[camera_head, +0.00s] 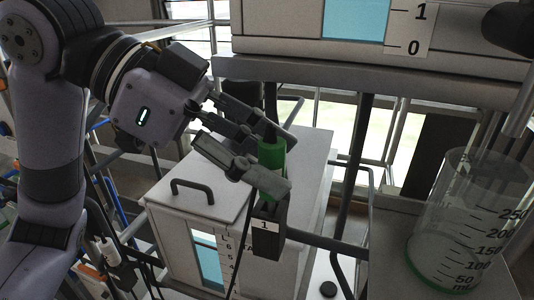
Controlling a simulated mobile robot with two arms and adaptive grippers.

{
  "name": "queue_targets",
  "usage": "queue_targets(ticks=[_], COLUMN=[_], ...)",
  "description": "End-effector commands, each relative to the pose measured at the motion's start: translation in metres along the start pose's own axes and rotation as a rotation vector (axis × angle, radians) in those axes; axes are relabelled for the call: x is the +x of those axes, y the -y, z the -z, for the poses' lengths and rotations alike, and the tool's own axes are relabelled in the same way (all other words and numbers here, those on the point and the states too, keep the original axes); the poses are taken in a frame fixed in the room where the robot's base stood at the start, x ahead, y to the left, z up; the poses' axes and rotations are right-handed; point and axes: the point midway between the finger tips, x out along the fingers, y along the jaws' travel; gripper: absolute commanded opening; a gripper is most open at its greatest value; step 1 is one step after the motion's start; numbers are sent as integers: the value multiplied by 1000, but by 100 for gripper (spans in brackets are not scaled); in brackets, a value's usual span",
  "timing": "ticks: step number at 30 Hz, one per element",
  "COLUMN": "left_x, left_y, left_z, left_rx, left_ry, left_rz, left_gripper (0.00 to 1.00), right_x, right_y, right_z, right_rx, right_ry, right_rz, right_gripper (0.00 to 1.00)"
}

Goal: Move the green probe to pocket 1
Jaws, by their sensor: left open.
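The green probe (271,156), with a dark upper end, stands roughly upright between the two fingers of my left gripper (284,164). The fingers are spread around it, one on its near side and one on its far side. Directly below is a dark pocket (267,243) with a white label reading 1.
A light box (195,205) with a black handle and a blue window stands beside the pocket. A clear beaker (475,215) with volume marks stands at right. A grey shelf (370,75) carrying a blue-windowed tank spans above. A dark cable hangs near the pocket.

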Motion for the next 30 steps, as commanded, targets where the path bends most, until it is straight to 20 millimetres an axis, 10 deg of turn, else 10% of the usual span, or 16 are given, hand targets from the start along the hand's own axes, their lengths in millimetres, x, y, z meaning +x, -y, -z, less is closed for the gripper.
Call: queue_targets(ticks=[15,30], left_x=[-56,-70], left_y=[0,1], left_z=[31,30], left_rx=[-1,-1], left_ry=[0,0], left_rz=[1,4], left_gripper=[44,44], right_x=[-56,-54], right_y=[-1,-4], right_z=[5,4], right_rx=[-1,-3], right_ry=[0,1], right_rz=[0,-4], right_gripper=[44,44])
